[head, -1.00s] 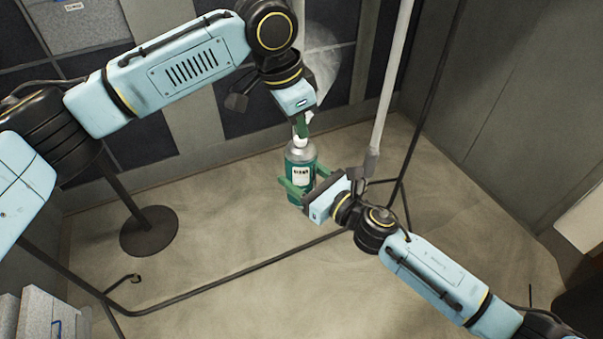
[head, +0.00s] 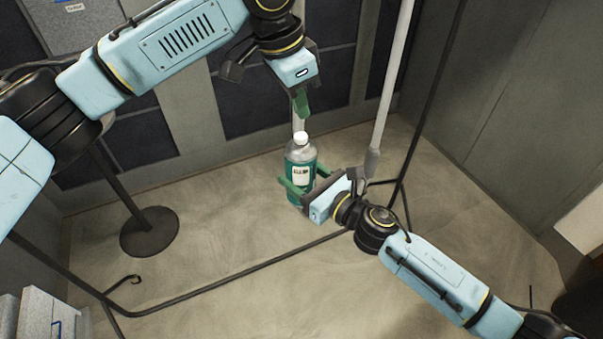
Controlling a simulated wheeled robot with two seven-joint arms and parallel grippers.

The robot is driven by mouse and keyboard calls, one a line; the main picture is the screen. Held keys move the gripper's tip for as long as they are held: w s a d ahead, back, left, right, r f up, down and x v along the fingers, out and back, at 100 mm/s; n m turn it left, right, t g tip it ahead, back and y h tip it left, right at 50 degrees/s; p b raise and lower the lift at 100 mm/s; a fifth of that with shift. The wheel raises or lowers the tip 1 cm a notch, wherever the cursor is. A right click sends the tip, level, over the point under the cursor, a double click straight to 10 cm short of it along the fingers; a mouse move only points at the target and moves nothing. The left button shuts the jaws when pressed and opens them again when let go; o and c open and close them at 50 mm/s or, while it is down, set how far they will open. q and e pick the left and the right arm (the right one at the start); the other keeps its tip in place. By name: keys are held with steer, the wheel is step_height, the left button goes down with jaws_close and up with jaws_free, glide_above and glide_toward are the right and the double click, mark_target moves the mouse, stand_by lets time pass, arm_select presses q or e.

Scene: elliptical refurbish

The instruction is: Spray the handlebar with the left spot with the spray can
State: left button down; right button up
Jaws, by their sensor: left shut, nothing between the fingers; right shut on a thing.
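The spray can (head: 300,155) is teal below and grey above, with a white top and a pale label. It stands about upright in the middle of the head view. My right gripper (head: 297,191) is shut around its lower body from the right. My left gripper (head: 302,105) is shut and empty, pointing down just above the white top, with a visible gap between them. I cannot make out a handlebar or a spot on one; my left arm covers part of the back wall. No spray mist shows now.
A pale upright pole (head: 391,85) and thin dark stand rods rise behind my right gripper. A round dark base (head: 149,232) stands on the floor at left. A dark rail (head: 230,272) crosses the floor. Grey boxes (head: 45,318) sit at lower left.

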arm_select(q)
steer(key=v, duration=1.2)
stand_by(0.4)
